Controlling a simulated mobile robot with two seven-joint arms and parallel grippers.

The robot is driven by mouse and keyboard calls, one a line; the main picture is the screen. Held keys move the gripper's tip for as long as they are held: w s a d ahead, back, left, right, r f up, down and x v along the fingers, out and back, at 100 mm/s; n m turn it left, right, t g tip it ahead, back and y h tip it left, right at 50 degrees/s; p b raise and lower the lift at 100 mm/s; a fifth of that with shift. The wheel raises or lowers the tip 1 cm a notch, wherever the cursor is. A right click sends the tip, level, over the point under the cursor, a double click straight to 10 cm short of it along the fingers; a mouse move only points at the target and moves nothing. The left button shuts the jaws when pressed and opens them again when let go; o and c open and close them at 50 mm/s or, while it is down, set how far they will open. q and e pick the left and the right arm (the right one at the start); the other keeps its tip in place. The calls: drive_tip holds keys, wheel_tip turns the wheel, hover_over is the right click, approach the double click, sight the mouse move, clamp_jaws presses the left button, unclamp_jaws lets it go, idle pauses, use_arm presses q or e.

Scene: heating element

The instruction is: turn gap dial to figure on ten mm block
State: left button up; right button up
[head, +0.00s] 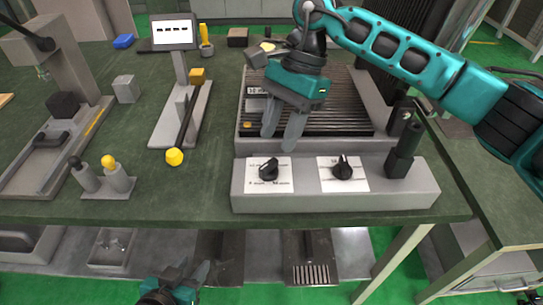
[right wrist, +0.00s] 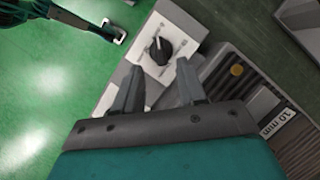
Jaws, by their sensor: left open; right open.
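A grey control box at the front of the ribbed machine carries two black dials on white plates, a left dial (head: 269,171) and a right dial (head: 343,170). Their printing is too small to read. A block labelled 10 mm (right wrist: 278,122) lies on the ribbed bed; it also shows in the head view (head: 256,104). My right gripper (head: 279,141) is open and empty, fingers pointing down just above and behind the left dial. In the right wrist view one dial (right wrist: 160,50) shows just beyond the open fingertips, apart from them. My left gripper (head: 187,274) is open, low before the table.
A black upright handle (head: 403,150) stands at the box's right end. A stand with a display (head: 173,32) and a yellow-knobbed rod (head: 174,157) are to the left. A small block with two pegs (head: 109,182) stands at the table's front left. Table between is clear.

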sight(270, 163)
drive_tip(key=x, duration=0.6)
drive_tip(key=shift+f, duration=0.1)
clamp_jaws()
